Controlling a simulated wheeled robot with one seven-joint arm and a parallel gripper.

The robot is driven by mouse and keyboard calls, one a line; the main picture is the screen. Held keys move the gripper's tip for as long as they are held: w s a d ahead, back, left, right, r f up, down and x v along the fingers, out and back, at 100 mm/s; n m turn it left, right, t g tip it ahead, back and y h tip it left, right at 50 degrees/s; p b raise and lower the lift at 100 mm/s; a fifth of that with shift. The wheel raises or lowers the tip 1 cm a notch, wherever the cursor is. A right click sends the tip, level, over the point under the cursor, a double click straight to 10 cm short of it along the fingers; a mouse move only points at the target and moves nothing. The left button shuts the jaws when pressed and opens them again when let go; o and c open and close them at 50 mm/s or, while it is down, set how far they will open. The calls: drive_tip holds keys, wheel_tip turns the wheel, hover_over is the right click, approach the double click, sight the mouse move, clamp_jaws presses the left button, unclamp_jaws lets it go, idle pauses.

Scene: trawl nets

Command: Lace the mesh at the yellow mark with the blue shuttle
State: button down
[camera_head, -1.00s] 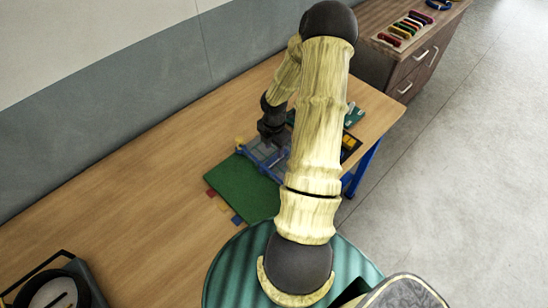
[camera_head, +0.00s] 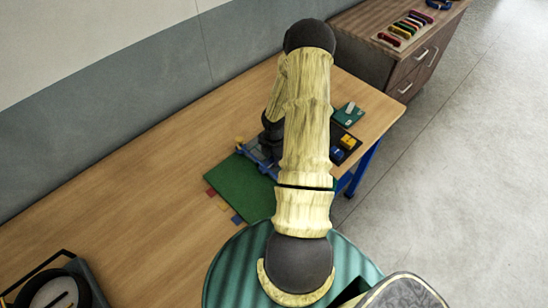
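A blue frame (camera_head: 259,163) stands at the back edge of the green mat on the bench, mostly hidden behind my arm. A small yellow piece (camera_head: 239,141) shows at its left end; I cannot tell whether it is the yellow mark. The mesh is too small and covered to make out. My gripper (camera_head: 268,150) is down over the frame; its dark wrist end shows left of my forearm, but its fingers are hidden. I cannot tell whether it holds anything. The blue shuttle cannot be made out.
The green mat (camera_head: 248,188) has coloured tabs on its left edge. A dark tray (camera_head: 352,155) with yellow pieces and a green block (camera_head: 350,114) are right of my arm. Coloured items lie on a wooden cabinet (camera_head: 374,57). A black-handled container (camera_head: 98,282) is front left.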

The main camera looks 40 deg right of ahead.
drive_tip(key=shift+d+r+p, duration=0.2)
drive_tip(key=shift+d+p, duration=0.2)
drive_tip(key=shift+p, duration=0.15)
drive_tip(key=shift+w+d+p, duration=0.1)
drive_tip(key=shift+d+p, duration=0.8)
drive_tip(key=shift+d, duration=0.25)
wheel_tip(320, 180, up, 8)
drive_tip(key=p, duration=0.7)
drive_tip(key=shift+r, duration=0.1)
drive_tip(key=shift+a, duration=0.1)
drive_tip(key=shift+a+b, duration=0.7)
drive_tip(key=shift+a, duration=0.95)
drive_tip(key=s+a+b, duration=0.1)
drive_tip(key=a+b, duration=0.6)
drive_tip(key=a, duration=0.7)
drive_tip(key=shift+s, duration=0.15)
